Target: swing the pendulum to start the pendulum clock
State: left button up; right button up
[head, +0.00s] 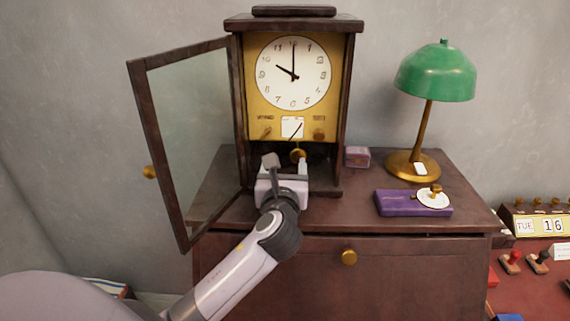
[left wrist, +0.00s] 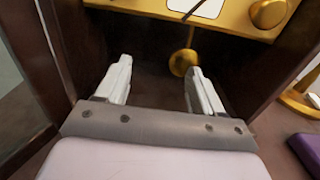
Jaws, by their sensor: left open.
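The pendulum clock (head: 292,115) stands on a dark wooden cabinet, with a white dial (head: 293,73) above a gold panel. Its glass door (head: 188,130) is swung wide open to the left. The gold pendulum bob (head: 298,155) hangs below the panel; in the left wrist view the bob (left wrist: 183,62) and its rod show just beyond the fingertips, nearer the right finger. My left gripper (head: 286,163) is open in front of the lower clock opening, with its fingers (left wrist: 155,80) pointing inward. I cannot tell whether a finger touches the bob. My right gripper is not in view.
A green lamp (head: 435,75), a purple box (head: 413,204) with a white disc and a small pink box (head: 357,156) stand right of the clock on the cabinet top (head: 345,212). A date block (head: 537,222) and stamps (head: 538,262) lie far right. The clock's side walls flank the gripper closely.

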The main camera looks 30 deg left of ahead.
pick_arm(q)
jog(key=shift+v, duration=3.6)
